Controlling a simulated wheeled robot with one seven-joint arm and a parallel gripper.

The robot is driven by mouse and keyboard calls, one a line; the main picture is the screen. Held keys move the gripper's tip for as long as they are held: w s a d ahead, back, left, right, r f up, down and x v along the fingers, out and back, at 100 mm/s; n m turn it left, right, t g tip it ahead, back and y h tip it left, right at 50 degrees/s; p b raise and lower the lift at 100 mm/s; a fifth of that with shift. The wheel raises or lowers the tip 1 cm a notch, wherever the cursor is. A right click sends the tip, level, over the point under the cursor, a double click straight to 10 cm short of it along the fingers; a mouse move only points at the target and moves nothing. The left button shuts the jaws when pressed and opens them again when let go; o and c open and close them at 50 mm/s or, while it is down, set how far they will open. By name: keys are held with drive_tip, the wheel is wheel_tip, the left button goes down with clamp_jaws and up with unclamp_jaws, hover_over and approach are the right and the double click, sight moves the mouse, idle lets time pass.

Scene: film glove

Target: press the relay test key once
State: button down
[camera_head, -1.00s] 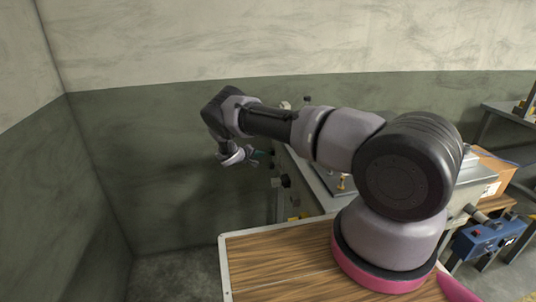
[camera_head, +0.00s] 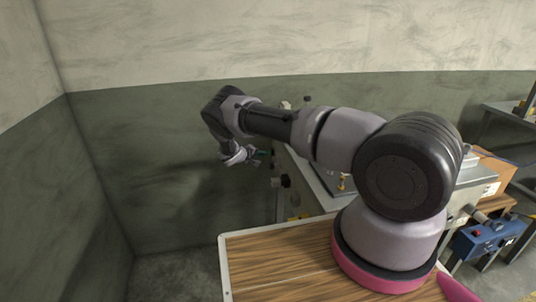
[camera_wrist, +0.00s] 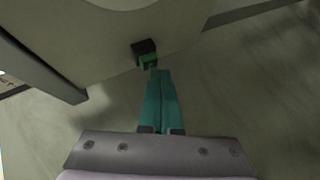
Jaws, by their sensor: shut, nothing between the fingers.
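The relay test key appears to be a small green block (camera_wrist: 148,62) in a black housing (camera_wrist: 143,46), on a pale panel in the wrist view. My gripper (camera_wrist: 160,73) has its teal fingers together, with nothing between them. Its tips are right at the green key's lower edge; I cannot tell whether they touch it or press it. In the head view my gripper (camera_head: 266,153) is beside the left side of the grey bench machine (camera_head: 312,180). The key is too small to make out there.
A dark knob (camera_head: 281,181) sticks out of the machine's side below my gripper. A wooden table top (camera_head: 280,262) is in front. A blue box (camera_head: 480,240) stands at the right. The space left of my arm, up to the green wall, is free.

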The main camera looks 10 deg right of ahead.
drive_tip(key=shift+d, duration=0.5)
idle(0.7)
drive_tip(key=shift+a, duration=0.9)
drive_tip(key=shift+a, duration=2.5)
